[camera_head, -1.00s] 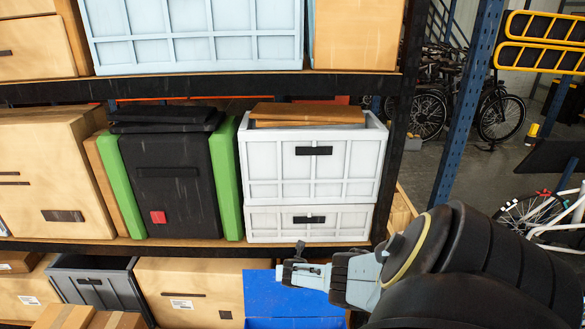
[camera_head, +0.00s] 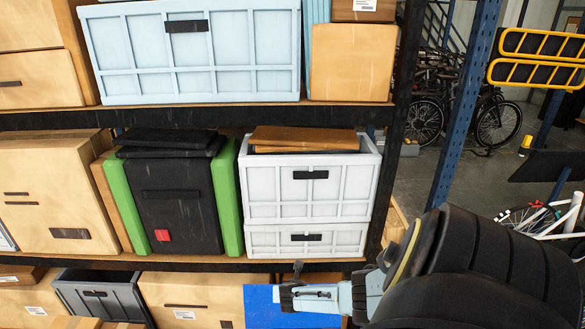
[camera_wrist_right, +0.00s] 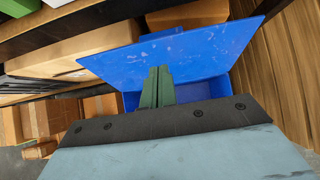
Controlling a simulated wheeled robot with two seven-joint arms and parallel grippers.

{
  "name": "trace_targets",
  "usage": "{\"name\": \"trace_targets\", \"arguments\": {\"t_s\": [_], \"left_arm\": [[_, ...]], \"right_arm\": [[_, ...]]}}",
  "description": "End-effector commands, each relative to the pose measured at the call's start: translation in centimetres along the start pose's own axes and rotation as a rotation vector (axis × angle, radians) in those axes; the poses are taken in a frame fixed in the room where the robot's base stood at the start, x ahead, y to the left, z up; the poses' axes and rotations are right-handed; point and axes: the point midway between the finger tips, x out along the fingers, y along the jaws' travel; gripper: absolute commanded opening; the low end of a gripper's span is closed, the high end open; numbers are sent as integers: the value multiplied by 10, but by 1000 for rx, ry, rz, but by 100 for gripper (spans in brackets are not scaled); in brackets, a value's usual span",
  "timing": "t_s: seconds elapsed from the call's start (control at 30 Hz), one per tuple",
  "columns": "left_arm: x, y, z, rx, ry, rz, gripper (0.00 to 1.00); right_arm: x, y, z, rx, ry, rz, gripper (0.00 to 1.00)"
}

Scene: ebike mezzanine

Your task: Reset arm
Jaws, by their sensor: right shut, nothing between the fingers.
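My right gripper (camera_head: 288,298) reaches in from the lower right in the head view, in front of the lower shelf. In the right wrist view its two green fingers (camera_wrist_right: 157,87) are together and empty. Behind them is a blue bin or panel (camera_wrist_right: 205,50), which also shows in the head view (camera_head: 262,312), partly hidden by the gripper. I cannot tell whether the fingers touch it. My left gripper does not show.
The rack's middle shelf holds white crates (camera_head: 340,195), a black and green case (camera_head: 172,200) and cardboard boxes (camera_head: 45,165). A grey bin (camera_head: 100,298) stands on the lower shelf. A blue post (camera_head: 462,105) and bicycles (camera_head: 497,122) are at the right.

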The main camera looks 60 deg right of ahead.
Motion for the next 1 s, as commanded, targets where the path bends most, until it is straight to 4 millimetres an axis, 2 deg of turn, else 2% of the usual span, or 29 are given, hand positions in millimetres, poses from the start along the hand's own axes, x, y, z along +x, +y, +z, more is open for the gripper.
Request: {"name": "trace_targets", "arguments": {"t_s": [0.03,0.1,0.3,0.7,0.77,0.87,0.97,1.0], "left_arm": [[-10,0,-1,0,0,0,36],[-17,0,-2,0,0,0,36],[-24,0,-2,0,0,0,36],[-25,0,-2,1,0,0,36],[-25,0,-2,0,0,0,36],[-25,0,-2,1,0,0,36],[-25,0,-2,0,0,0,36],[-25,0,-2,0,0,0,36]], "right_arm": [[-12,-1,4,-2,1,1,0],[-22,0,7,-2,1,1,0],[-37,0,10,-2,1,1,0],[-42,2,7,9,5,3,0],[-47,7,-2,37,18,11,0],[-67,26,-31,148,66,32,0],[-102,50,-70,338,145,50,0],[-120,60,-86,427,181,52,0]]}}
